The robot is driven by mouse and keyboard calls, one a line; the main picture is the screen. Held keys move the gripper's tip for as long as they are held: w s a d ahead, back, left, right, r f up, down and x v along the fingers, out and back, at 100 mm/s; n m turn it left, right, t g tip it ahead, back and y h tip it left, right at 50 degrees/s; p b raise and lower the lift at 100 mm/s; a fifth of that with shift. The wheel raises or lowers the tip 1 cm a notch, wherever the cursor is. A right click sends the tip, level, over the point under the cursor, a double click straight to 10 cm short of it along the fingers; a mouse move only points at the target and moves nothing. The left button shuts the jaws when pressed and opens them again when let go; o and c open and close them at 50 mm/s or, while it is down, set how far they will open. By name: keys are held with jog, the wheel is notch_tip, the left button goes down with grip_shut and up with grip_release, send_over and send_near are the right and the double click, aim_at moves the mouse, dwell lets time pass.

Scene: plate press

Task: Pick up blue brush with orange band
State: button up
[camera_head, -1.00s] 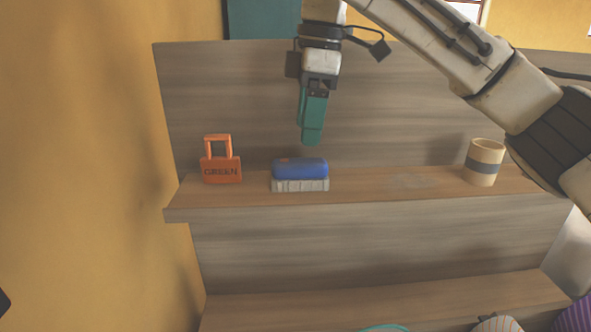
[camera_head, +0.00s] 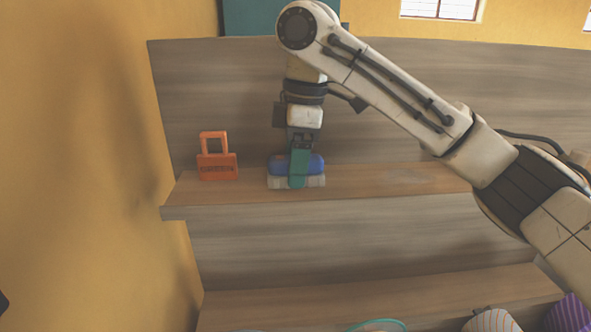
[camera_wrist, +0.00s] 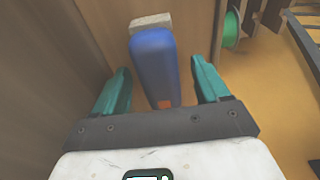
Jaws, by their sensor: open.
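The blue brush (camera_head: 316,163) lies on the upper shelf, with a blue back on top and pale bristles underneath. In the wrist view the blue brush (camera_wrist: 154,62) lies between my two fingers, with a small orange patch near its close end. My gripper (camera_head: 299,183) points down at the brush, and its green finger covers the middle of the brush in the head view. In the wrist view my gripper (camera_wrist: 160,85) is open, with one green finger on each side of the brush and gaps visible on both sides.
An orange padlock-shaped block (camera_head: 217,166) stands left of the brush on the upper shelf (camera_head: 400,182). The shelf's back panel rises behind. Striped round things (camera_head: 492,321) and a teal-rimmed thing (camera_head: 378,325) show at the lower shelf. The shelf right of the brush is clear.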

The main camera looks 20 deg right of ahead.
jog(key=c, duration=1.1)
jog(key=shift+r, duration=0.1)
jog(key=shift+r, duration=0.55)
notch_tip(320, 180, up, 2)
jog(key=shift+s+d+r, duration=0.15)
jog(key=shift+r, duration=0.1)
jog(key=s+d+r, duration=0.1)
jog(key=s+r, duration=0.2)
jog(key=s, duration=0.1)
jog(key=s+r+b, duration=0.1)
jog(key=s+r, duration=0.2)
jog(key=s, duration=0.2)
jog(key=s+d+r+b, duration=0.1)
jog(key=s+r, duration=0.2)
jog(key=s, duration=0.1)
jog(key=shift+s+d+r, duration=0.15)
jog(key=shift+s+d, duration=0.1)
jog(key=shift+d, duration=0.1)
